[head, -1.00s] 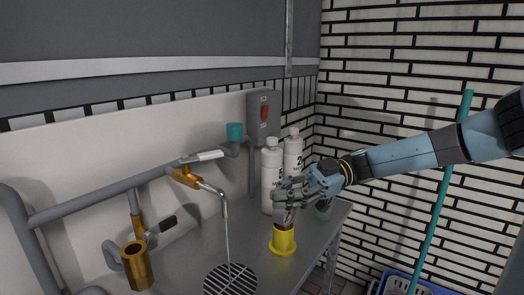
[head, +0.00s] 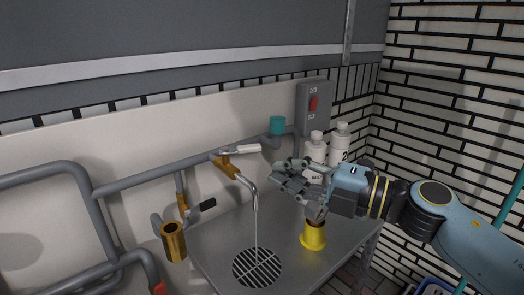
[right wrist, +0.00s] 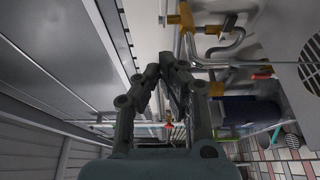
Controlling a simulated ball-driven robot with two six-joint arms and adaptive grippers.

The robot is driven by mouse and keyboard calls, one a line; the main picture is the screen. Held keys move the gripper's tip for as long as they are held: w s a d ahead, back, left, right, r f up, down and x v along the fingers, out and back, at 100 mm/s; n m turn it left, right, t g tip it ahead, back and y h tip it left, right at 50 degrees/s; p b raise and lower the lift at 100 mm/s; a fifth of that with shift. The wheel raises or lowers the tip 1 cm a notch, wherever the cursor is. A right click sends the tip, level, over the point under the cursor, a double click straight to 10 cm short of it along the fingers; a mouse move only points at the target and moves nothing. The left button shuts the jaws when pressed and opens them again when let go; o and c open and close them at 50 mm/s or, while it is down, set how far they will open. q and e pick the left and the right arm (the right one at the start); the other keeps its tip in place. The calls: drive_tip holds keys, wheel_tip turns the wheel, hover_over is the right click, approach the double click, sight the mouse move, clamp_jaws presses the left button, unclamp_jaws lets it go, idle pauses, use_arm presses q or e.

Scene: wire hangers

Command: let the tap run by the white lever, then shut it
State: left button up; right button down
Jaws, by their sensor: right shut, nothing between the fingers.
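The brass tap (head: 228,168) has a white lever (head: 245,149) on top, pointing right. A thin water stream (head: 257,230) runs from its grey spout to the round drain grate (head: 257,268). My right gripper (head: 280,178) is shut and empty, to the right of the spout and below the lever's end, with a visible gap to the lever. The right wrist view shows its fingers (right wrist: 155,75) closed together, with the brass tap (right wrist: 186,18) beyond at the top. My left gripper is not in view.
Two white bottles (head: 317,148) (head: 340,143) stand behind the right gripper. A yellow holder (head: 313,237) stands on the grey counter (head: 213,259) below it. A switch box (head: 314,106) is on the wall. A brass cup (head: 174,242) hangs at left.

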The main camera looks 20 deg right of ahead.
sight(241, 149)
drive_tip(key=w+a, duration=0.2)
drive_tip(key=w, duration=0.5)
drive_tip(key=shift+w+a, duration=0.25)
drive_tip(key=shift+a, duration=0.15)
